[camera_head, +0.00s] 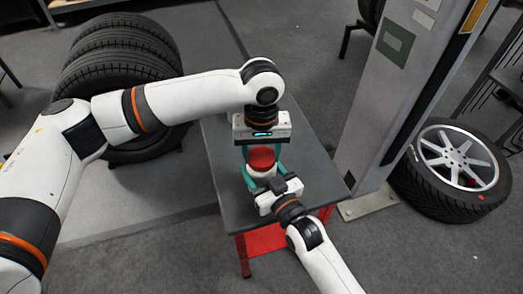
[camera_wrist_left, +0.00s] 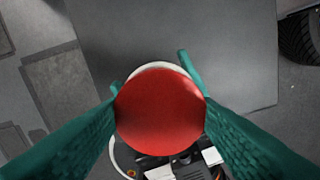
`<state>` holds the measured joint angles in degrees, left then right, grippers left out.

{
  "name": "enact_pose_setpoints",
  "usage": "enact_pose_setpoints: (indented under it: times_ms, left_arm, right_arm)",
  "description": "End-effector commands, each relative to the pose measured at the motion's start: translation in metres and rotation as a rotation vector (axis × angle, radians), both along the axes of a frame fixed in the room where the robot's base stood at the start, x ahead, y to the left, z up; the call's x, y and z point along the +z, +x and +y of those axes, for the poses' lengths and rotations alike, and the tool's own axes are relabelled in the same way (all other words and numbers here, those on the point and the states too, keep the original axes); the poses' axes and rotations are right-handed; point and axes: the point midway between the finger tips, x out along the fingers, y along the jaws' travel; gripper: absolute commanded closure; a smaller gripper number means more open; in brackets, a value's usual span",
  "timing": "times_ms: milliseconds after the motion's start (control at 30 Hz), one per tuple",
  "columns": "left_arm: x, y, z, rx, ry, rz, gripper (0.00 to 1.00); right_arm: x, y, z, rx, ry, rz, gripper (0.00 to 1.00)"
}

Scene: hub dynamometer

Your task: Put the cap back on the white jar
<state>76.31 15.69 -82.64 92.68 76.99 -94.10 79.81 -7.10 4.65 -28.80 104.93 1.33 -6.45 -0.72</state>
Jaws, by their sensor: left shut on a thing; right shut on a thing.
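The red cap (camera_head: 261,159) is between the fingers of my left gripper (camera_head: 262,156), which comes down from above and is shut on it. In the left wrist view the red cap (camera_wrist_left: 160,110) fills the space between the teal fingers. The white jar (camera_head: 261,172) is directly under the cap, and its pale rim (camera_wrist_left: 158,67) shows behind the cap in the left wrist view. My right gripper (camera_head: 257,180) is shut on the jar from the front. Whether the cap touches the jar's mouth or sits slightly above it, I cannot tell.
The jar is over a dark grey table (camera_head: 227,183) with a red lower shelf (camera_head: 265,240). A stack of tyres (camera_head: 120,75) stands at the left. A grey machine column (camera_head: 400,90) rises close to the table's right side, with a wheel (camera_head: 456,170) beyond it.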

Motion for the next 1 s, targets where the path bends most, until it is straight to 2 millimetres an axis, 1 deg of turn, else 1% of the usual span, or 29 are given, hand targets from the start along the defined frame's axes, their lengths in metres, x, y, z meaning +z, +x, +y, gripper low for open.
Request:
enact_pose_setpoints:
  times_ms: [100, 1000]
  left_arm:
    - [-0.0008, -0.0004, 0.0, -0.256, 0.0, 0.002, 0.73]
    - [-0.0016, 0.0005, 0.0003, -2.264, 0.002, 0.002, 0.73]
  right_arm:
    - [-0.0002, 0.0002, -0.0003, -0.001, 0.0, 0.001, 1.0]
    - [-0.0002, 0.0002, -0.0006, -0.001, 0.0, 0.0, 1.0]
